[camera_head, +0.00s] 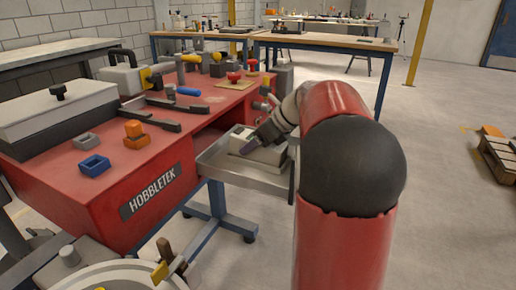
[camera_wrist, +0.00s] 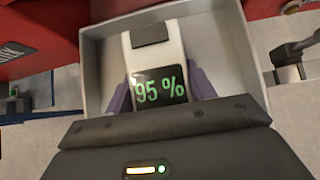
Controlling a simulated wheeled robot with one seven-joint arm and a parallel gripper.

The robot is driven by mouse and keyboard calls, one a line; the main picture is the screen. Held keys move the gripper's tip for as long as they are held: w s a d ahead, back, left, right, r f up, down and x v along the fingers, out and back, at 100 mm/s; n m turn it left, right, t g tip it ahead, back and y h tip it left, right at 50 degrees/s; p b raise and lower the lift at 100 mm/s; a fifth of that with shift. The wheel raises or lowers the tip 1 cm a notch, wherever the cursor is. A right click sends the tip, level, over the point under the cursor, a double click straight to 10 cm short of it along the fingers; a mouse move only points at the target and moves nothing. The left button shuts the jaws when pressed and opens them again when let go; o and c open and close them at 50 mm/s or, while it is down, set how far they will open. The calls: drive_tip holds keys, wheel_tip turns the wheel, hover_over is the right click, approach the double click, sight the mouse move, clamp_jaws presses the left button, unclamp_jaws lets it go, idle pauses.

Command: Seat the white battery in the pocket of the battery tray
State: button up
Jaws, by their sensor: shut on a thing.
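The white battery (camera_wrist: 166,60) has a dark display reading "95 %" and a dark block near its far end. My gripper (camera_wrist: 161,92) is shut on it, with purple fingers along both sides. The battery is over or in a grey, shallow-walled tray (camera_wrist: 99,65); I cannot tell whether it touches the floor. In the head view the tray (camera_head: 215,160) stands at the red bench's right side, and my gripper (camera_head: 250,146) reaches down into it beside the pale battery (camera_head: 267,155). No pocket can be made out; my gripper and the battery hide part of the tray.
The red bench (camera_head: 150,190) left of the tray holds a blue open box (camera_head: 94,166), orange blocks (camera_head: 135,133), dark bars and red-knobbed parts. A blue stand (camera_head: 219,200) is below the tray. Open floor lies to the right. A round pale machine part (camera_head: 110,276) is at the front.

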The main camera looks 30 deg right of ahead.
drive_tip(key=shift+r, duration=0.1)
clamp_jaws()
wheel_tip(320, 180, up, 19)
drive_tip(key=p, duration=0.2)
drive_tip(key=shift+g+h, duration=0.5)
wheel_tip(320, 180, down, 11)
drive_tip(key=b, duration=0.8)
drive_tip(key=shift+a+f+b, duration=0.1)
drive_tip(key=shift+f+b, duration=0.1)
drive_tip(key=shift+b, duration=0.15)
drive_tip(key=shift+r+p, duration=0.2)
drive_tip(key=shift+p, duration=0.3)
drive_tip(key=shift+f+b, duration=1.7)
drive_tip(key=shift+f, duration=1.3)
drive_tip(key=shift+p, duration=1.35)
